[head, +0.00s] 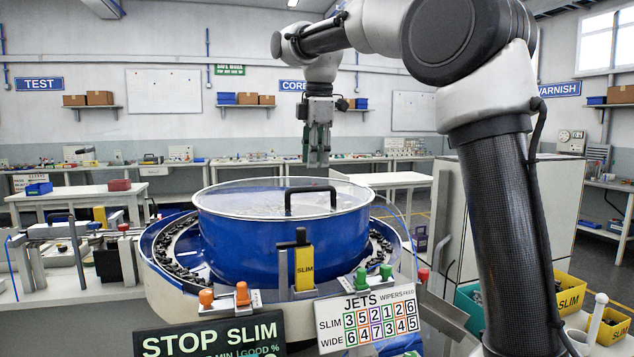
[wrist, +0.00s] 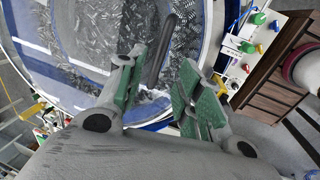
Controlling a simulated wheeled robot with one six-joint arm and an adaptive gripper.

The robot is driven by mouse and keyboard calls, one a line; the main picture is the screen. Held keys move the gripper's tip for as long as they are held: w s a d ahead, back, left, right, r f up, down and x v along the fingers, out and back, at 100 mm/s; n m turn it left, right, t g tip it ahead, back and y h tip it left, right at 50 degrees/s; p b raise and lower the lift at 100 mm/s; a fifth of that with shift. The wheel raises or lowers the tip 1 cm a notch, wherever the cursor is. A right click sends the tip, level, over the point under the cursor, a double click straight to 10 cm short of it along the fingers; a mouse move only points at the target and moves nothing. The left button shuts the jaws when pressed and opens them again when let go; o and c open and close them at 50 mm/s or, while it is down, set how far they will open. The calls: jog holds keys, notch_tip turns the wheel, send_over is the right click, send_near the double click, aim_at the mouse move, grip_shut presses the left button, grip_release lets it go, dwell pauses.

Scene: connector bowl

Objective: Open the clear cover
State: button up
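The clear cover (head: 250,198) lies flat over the top of the blue bowl (head: 240,245), with many small metal parts showing through it. A black bar handle (head: 310,190) stands on the cover's near right part; it also shows in the wrist view (wrist: 160,50). My gripper (head: 318,165) points down above the cover, apart from the handle. In the wrist view its two green-padded fingers (wrist: 158,95) are spread with nothing between them. The handle lies beyond the fingertips, roughly in line with the gap.
A black track with parts rings the bowl. Yellow bins (head: 568,292) are at the right.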

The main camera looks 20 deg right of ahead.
jog(key=f, duration=0.3)
jog(key=w+f, duration=0.1)
jog(key=f, duration=0.2)
jog(key=shift+w+f, duration=0.15)
jog(key=shift+f, duration=0.25)
grip_shut()
